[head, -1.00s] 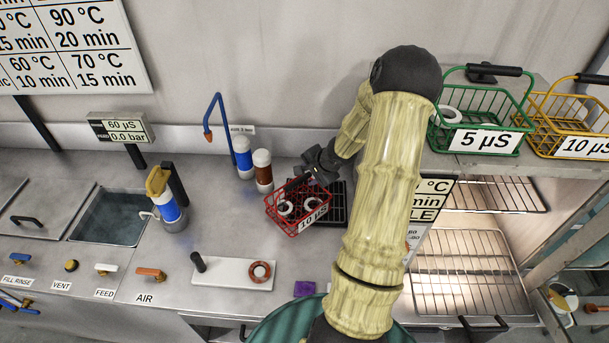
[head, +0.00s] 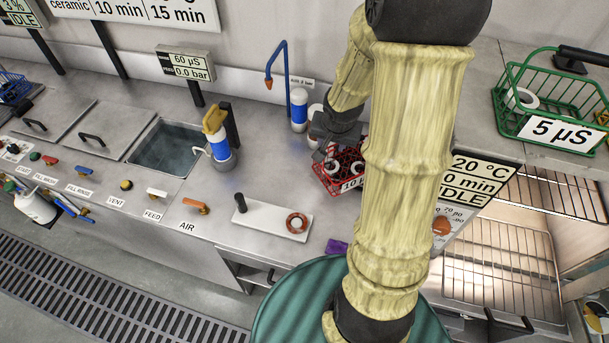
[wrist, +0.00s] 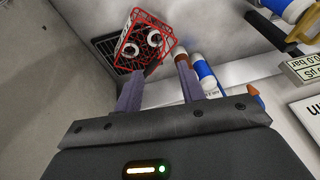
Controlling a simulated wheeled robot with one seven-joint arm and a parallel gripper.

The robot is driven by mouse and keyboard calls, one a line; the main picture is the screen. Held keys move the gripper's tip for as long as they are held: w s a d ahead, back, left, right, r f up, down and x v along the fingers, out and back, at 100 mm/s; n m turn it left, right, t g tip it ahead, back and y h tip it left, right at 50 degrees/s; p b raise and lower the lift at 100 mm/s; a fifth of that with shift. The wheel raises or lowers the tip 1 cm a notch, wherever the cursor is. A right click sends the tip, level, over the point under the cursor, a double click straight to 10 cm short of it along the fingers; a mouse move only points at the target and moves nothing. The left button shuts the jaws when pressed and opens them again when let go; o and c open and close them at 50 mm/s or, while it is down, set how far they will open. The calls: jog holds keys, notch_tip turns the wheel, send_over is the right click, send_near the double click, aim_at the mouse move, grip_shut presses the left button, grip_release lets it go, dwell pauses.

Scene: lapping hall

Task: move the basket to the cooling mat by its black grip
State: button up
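The red wire basket (head: 345,181) with a "10 µS" label sits on the steel counter, partly hidden behind my arm in the head view. In the wrist view the basket (wrist: 133,35) holds white rings and lies beyond my fingertips. It overlaps a black slatted mat (wrist: 103,45), probably the cooling mat; how fully it rests on it I cannot tell. My gripper (wrist: 160,68) is open, its two fingers apart with nothing between them, clear of the basket. I cannot make out the basket's black grip.
Blue-and-white and brown cylinders (head: 298,110) stand behind the basket, near a blue spout (head: 285,62). A white tray (head: 262,219) with a ring lies in front-left. A green basket (head: 542,98) sits on the right shelf above wire racks. A sink (head: 172,146) is at left.

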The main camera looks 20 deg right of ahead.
jog(key=s+a+r+n+g+y, duration=0.1)
jog(key=s+a+r+n, duration=0.3)
jog(key=s+a+n, duration=0.3)
jog(key=s+a, duration=0.4)
jog(key=shift+a+r+g, duration=0.2)
jog(key=shift+g, duration=0.1)
jog(key=shift+w, duration=0.1)
jog(key=shift+f+b, duration=0.75)
jog(key=shift+a, duration=0.1)
